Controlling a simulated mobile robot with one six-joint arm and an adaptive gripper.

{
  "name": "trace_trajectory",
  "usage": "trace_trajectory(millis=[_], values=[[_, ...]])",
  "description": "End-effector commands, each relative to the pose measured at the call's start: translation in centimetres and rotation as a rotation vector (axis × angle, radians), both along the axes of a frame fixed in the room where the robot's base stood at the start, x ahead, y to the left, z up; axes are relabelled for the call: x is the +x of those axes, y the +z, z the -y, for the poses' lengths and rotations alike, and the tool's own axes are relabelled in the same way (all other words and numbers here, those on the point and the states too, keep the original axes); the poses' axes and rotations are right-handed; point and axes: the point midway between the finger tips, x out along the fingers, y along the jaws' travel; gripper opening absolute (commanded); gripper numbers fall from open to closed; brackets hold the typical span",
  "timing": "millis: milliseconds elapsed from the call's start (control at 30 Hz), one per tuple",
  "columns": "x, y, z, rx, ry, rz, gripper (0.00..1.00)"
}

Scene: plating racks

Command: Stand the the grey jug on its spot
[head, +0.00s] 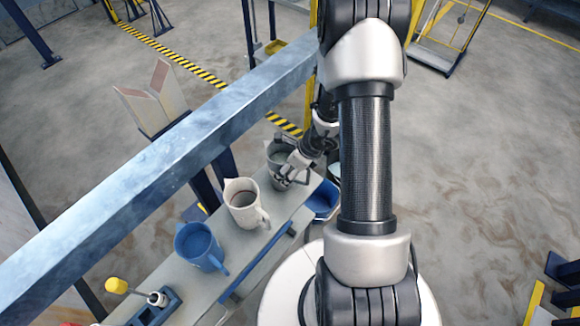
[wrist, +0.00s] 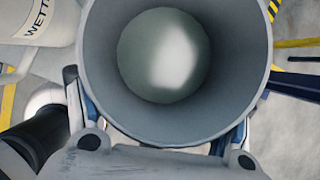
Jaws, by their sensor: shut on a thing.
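The grey jug (head: 279,154) is at the far end of the narrow shelf (head: 228,240) in the head view, upright. I cannot tell whether its base touches the shelf. My gripper (head: 291,172) is shut on it from the near right side. In the wrist view the jug's wide round mouth (wrist: 105,75) fills the middle, with a pale grey-green surface inside. The fingers (wrist: 160,135) lie on both sides of its body. No marking of its spot can be made out.
A white jug (head: 245,205) and a blue jug (head: 200,250) stand along the shelf. A yellow-handled tool (head: 117,286) is at the near end. A blue-grey beam (head: 150,190) runs beside the shelf. A blue bin (head: 322,200) is right of it.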

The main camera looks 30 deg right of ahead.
Motion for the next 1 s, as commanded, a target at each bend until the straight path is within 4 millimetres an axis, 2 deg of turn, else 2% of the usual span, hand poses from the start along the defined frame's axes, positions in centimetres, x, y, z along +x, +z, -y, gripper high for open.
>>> trace_trajectory(millis=[1000], values=[[0.1, -1.0, 0.0, 0.0, 0.001, 0.002, 0.19]])
